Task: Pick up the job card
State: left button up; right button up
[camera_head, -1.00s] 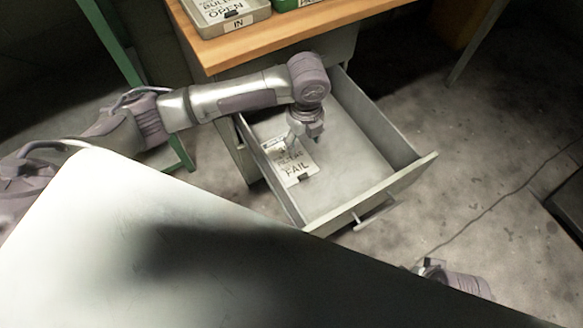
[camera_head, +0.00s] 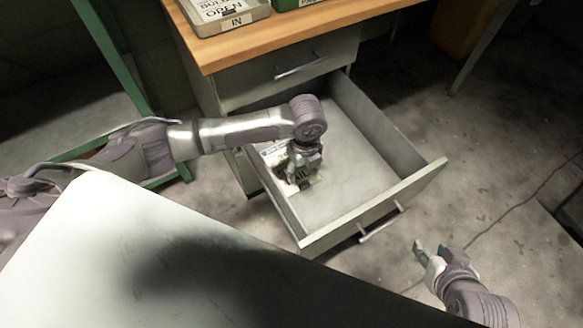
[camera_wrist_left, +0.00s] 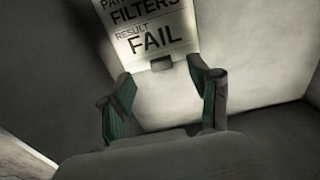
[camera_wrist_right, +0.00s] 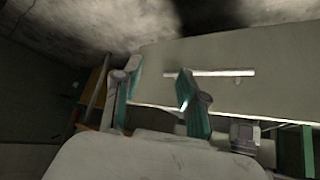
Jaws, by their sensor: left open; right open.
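The job card (camera_head: 272,152) lies on the floor of the open drawer (camera_head: 360,165), along its left side. In the left wrist view the card (camera_wrist_left: 150,25) reads "FILTERS", "RESULT FAIL" and has a dark clip or tab at its edge. My left gripper (camera_head: 297,180) is inside the drawer, pointing down over the card and hiding part of it. In the left wrist view its two fingers (camera_wrist_left: 165,95) are apart, with the card's edge just beyond them and nothing between them. My right gripper (camera_head: 425,252) is open and empty, outside the drawer, to the right of its front.
A wooden-topped desk (camera_head: 290,37) holds a tray labelled "IN" (camera_head: 236,22). A shut upper drawer (camera_head: 290,75) is above the open one. A pale surface (camera_head: 120,240) fills the lower left. The right part of the open drawer is bare.

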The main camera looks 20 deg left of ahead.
aim_at(303, 182)
pick_arm(q)
notch_tip(303, 182, down, 5)
jog(key=shift+s+r+b, duration=0.1)
jog(key=shift+s+b, duration=0.05)
jog(key=shift+b, duration=1)
pick_arm(e)
jog(key=w+a+r+t+y, duration=0.1)
jog(key=w+a+r+t, duration=0.2)
jog(key=w+r+t, duration=0.3)
jog(key=shift+w+r+y, duration=0.4)
jog(key=shift+w+r, duration=0.25)
jog(key=shift+r, duration=0.2)
pick_arm(q)
grip_shut()
